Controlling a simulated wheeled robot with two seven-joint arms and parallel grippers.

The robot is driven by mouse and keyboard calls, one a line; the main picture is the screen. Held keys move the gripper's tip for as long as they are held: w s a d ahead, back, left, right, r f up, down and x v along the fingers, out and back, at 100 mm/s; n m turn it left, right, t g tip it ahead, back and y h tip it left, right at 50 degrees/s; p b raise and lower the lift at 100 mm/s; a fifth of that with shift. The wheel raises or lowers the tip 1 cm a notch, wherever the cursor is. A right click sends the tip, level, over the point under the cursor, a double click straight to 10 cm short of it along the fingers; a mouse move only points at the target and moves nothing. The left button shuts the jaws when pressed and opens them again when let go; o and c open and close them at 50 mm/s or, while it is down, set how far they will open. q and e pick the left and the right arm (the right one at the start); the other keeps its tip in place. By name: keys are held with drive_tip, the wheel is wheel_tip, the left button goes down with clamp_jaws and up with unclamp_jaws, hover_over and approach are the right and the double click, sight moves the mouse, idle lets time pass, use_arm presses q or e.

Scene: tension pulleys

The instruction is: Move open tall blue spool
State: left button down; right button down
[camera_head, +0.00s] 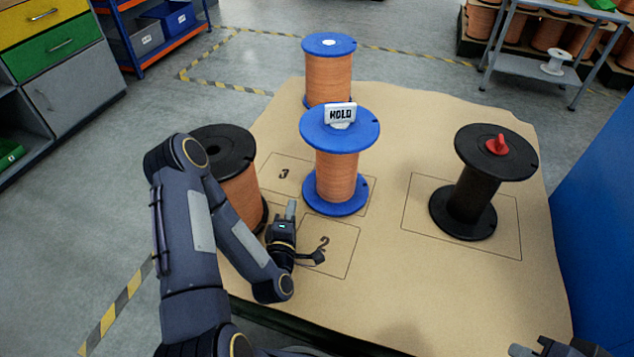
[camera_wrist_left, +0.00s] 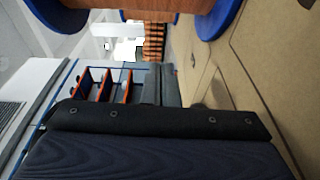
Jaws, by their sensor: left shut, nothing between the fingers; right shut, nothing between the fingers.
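Two blue spools wound with copper wire stand upright on the tan board. The rear blue spool (camera_head: 328,80) has a small white disc on its top flange. The front blue spool (camera_head: 337,178) carries a white HOLD sign (camera_head: 340,114) on top. My left gripper (camera_head: 291,210) is shut and empty, low over the board, left of the front blue spool and apart from it. Blue flanges and copper winding (camera_wrist_left: 155,5) show at the top of the left wrist view. My right gripper (camera_head: 522,350) is shut and empty at the bottom right edge, partly cut off.
A black copper-wound spool (camera_head: 241,190) stands at left, partly behind my left arm. A bare black spool (camera_head: 468,193) with a red piece (camera_head: 497,145) on top stands at right. The marked square 2 (camera_head: 335,262) holds no spool. A blue wall (camera_head: 600,210) borders the right.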

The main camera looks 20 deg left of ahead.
use_arm(q)
drive_tip(key=shift+s+f+n+y, duration=0.1)
drive_tip(key=shift+f+n+y, duration=0.05)
drive_tip(key=shift+n+y, duration=0.15)
drive_tip(key=shift+w+a, duration=0.15)
drive_tip(key=shift+w, duration=0.05)
drive_tip(key=b, duration=0.2)
hover_over(312, 198)
drive_tip(key=s+a, duration=0.2)
drive_tip(key=a, duration=0.2)
drive_tip(key=shift+d, duration=0.1)
drive_tip(key=shift+w+d, duration=0.3)
drive_tip(key=shift+d, duration=0.35)
drive_tip(key=shift+w+d, duration=0.3)
drive_tip(key=shift+d, duration=0.3)
drive_tip(key=shift+w+d+b, duration=0.35)
drive_tip(key=shift+d, duration=0.2)
drive_tip(key=shift+d, duration=0.1)
